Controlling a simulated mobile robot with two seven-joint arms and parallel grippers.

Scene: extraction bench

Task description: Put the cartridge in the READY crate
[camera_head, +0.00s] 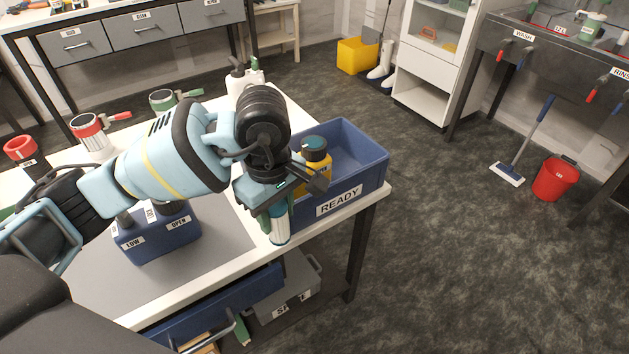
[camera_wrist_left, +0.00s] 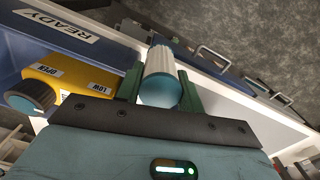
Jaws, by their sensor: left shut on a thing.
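My left gripper (camera_head: 277,208) is shut on the cartridge (camera_head: 279,230), a white ribbed cylinder with a teal end. It hangs roughly upright just left of the blue READY crate (camera_head: 370,175), outside its labelled wall, over the bench's front edge. In the left wrist view the cartridge (camera_wrist_left: 162,75) sits between the two green fingers (camera_wrist_left: 160,88). The crate wall with the READY label (camera_wrist_left: 62,22) is at upper left there. My right gripper is in neither view.
A yellow container (camera_head: 316,170) with a teal cap appears inside the crate's left end, partly hidden by my gripper. The crate's right part looks empty. A blue block labelled LOW and OPEN (camera_head: 158,240) stands on the bench's grey mat. A white jug (camera_head: 240,82) stands behind my arm.

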